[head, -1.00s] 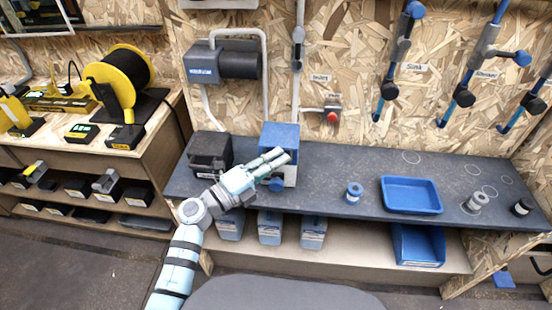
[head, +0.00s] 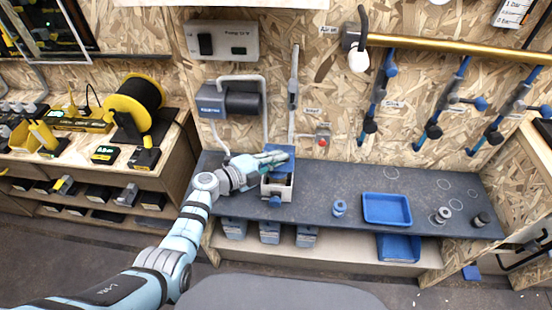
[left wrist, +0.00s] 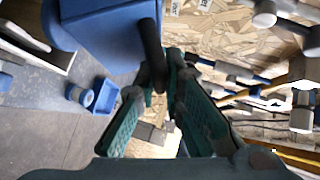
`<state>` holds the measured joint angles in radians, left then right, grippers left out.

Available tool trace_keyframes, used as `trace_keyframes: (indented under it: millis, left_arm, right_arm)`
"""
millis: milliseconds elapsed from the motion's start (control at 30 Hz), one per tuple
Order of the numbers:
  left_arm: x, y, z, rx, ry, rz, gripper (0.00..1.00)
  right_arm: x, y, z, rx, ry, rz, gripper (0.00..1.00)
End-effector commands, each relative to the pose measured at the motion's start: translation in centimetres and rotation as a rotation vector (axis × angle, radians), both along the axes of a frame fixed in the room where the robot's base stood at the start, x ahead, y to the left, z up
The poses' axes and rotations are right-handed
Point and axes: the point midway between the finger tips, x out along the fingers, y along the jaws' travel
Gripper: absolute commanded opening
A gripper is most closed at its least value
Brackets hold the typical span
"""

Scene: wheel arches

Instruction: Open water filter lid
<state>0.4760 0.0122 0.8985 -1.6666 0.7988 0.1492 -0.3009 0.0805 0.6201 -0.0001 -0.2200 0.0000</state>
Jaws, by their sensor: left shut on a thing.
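The water filter is a pale box (head: 284,190) with a blue knob (head: 275,201) on its front, on the dark workbench. Its blue lid (head: 285,149) is raised at the back, and the open top of the box shows. My left gripper (head: 275,157) reaches in from the left, above the box and in front of the lid. In the left wrist view, the lid (left wrist: 105,30) fills the upper left, and its dark handle (left wrist: 151,55) runs between the fingers of my left gripper (left wrist: 165,72), shut on it. My right gripper is not in view.
A blue tray (head: 387,223), a small blue-and-white cylinder (head: 339,208) and two small fittings stand to the right on the workbench (head: 325,178). A dark box sits behind my left arm. Blue bins (head: 398,248) are on the shelf below.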

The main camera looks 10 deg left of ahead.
Motion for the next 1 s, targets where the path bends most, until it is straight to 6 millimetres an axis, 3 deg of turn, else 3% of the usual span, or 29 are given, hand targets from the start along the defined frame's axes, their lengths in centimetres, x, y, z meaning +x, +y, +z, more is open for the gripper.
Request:
trace_keyframes:
  millis: [567,600,700,1000]
  left_arm:
    - [0.6,0.04,0.37,0.002,-0.006,0.001,0.0]
    - [0.6,0.04,0.37,0.002,-0.005,0.0,0.12]
    - [0.59,0.04,0.36,0.002,-0.006,0.001,0.28]
    - [0.54,0.05,0.33,0.0,-0.004,0.0,0.3]
  right_arm:
    - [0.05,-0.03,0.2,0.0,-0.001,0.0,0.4]
    - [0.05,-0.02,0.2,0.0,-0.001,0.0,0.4]
    - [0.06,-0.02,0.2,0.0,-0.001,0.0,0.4]
    - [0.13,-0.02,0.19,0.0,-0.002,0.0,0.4]
